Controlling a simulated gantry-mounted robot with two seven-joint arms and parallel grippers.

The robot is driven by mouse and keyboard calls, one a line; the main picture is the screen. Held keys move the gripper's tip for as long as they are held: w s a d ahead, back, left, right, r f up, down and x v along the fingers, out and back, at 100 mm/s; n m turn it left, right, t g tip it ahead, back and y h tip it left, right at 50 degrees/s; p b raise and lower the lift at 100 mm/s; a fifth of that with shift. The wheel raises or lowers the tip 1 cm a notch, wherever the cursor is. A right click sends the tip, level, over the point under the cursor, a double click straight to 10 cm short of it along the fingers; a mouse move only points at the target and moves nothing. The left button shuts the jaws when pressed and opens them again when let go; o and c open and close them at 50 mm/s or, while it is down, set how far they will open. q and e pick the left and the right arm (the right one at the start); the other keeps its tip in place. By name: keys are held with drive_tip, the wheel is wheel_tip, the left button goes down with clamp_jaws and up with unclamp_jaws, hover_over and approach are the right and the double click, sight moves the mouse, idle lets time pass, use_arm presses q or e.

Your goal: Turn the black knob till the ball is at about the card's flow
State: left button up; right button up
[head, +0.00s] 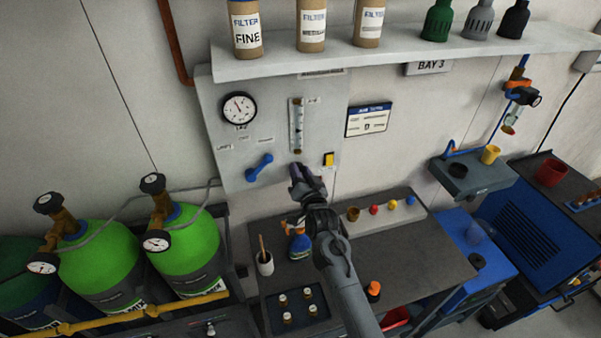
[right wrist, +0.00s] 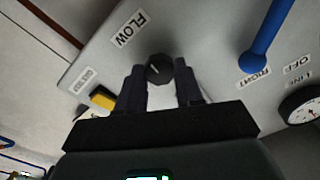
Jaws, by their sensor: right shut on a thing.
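The black knob (right wrist: 159,68) sits on the grey panel (head: 221,165), under a FLOW label in the right wrist view. My right gripper (right wrist: 161,80) is shut on the knob, one finger on each side; a pale mark shows on the knob's face. In the head view the right gripper (head: 306,180) is at the panel below the clear flow tube (head: 297,127) and hides the knob. The ball in the tube is too small to make out. The card (head: 367,119) with a blue header hangs right of the panel; its writing is unreadable. My left gripper is not in view.
A blue lever (head: 259,167) and a round gauge (head: 239,108) are left of the tube. A yellow switch (head: 328,159) is close right of the gripper. A shelf (head: 400,48) with filters overhangs above. A spray bottle (head: 299,243) and cup (head: 264,262) stand on the bench below.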

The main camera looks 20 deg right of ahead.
drive_tip(key=o, duration=1)
drive_tip(key=shift+o, duration=0.2)
drive_tip(key=shift+s, duration=0.15)
drive_tip(key=s, duration=1)
drive_tip(key=shift+s+a+b, duration=0.25)
drive_tip(key=shift+a+b, duration=0.15)
